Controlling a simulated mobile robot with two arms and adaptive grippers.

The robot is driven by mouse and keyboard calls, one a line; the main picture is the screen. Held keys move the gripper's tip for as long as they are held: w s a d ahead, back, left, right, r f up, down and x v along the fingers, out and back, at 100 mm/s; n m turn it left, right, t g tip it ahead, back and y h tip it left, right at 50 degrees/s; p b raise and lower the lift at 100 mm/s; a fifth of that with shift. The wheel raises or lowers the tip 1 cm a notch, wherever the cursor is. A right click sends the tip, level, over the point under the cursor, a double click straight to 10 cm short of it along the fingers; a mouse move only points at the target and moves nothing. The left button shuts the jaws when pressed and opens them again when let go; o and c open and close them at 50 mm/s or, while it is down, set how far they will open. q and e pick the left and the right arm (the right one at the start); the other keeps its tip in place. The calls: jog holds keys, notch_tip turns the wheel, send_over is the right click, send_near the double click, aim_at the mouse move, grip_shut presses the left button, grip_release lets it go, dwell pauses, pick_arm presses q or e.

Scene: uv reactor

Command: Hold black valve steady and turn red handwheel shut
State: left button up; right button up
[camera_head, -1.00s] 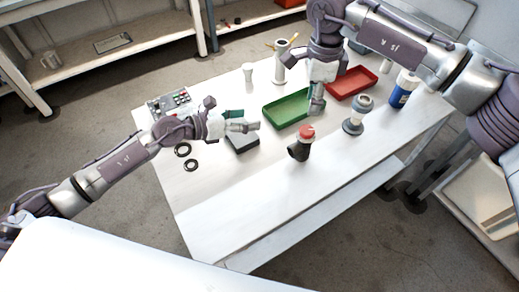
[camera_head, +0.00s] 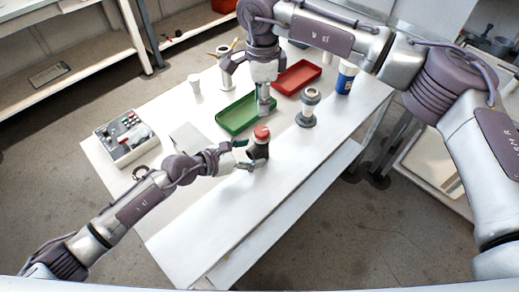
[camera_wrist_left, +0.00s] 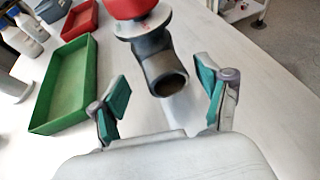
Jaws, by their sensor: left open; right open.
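The black valve (camera_head: 258,149) stands on the white table in the head view, with the red handwheel (camera_head: 262,132) on its top. In the left wrist view the black valve (camera_wrist_left: 163,72) faces me with its round open end, and part of the red handwheel (camera_wrist_left: 131,8) is cut by the top edge. My left gripper (camera_head: 246,154) is open, low beside the valve; in the wrist view its green-padded fingers (camera_wrist_left: 164,98) are spread with the valve ahead between them. My right gripper (camera_head: 264,112) is open and points down behind the handwheel, by the green tray; its fingertips are small here.
A green tray (camera_head: 221,123) and a red tray (camera_head: 317,67) lie behind the valve. A grey-white fitting (camera_head: 308,107) and a blue-white bottle (camera_head: 344,78) stand to the right. A control box (camera_head: 121,150) sits at left. The table front (camera_head: 200,231) is clear.

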aim_at(260, 151)
pick_arm(q)
jog(key=shift+x, duration=1.9)
jog(key=shift+s, duration=0.1)
